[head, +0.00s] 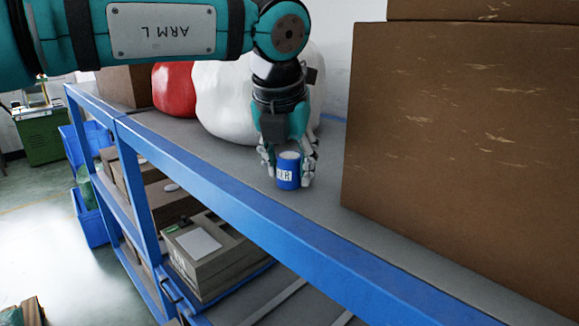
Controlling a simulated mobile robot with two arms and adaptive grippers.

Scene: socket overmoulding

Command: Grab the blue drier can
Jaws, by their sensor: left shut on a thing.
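The blue drier can (289,174) stands upright on the grey top of a blue-framed shelf, near its front edge. It has a pale top and a white label, of which only some letters show. My left gripper (288,172) comes down from above with a finger on each side of the can and is shut on it. Whether the can touches the shelf or is just above it, I cannot tell. My right gripper is not in view.
A large brown box (450,150) stands on the shelf to the right. A white sack (222,100) and a red one (174,88) sit behind the gripper. The blue shelf rail (215,195) runs along the front. Lower shelves hold boxes (205,250).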

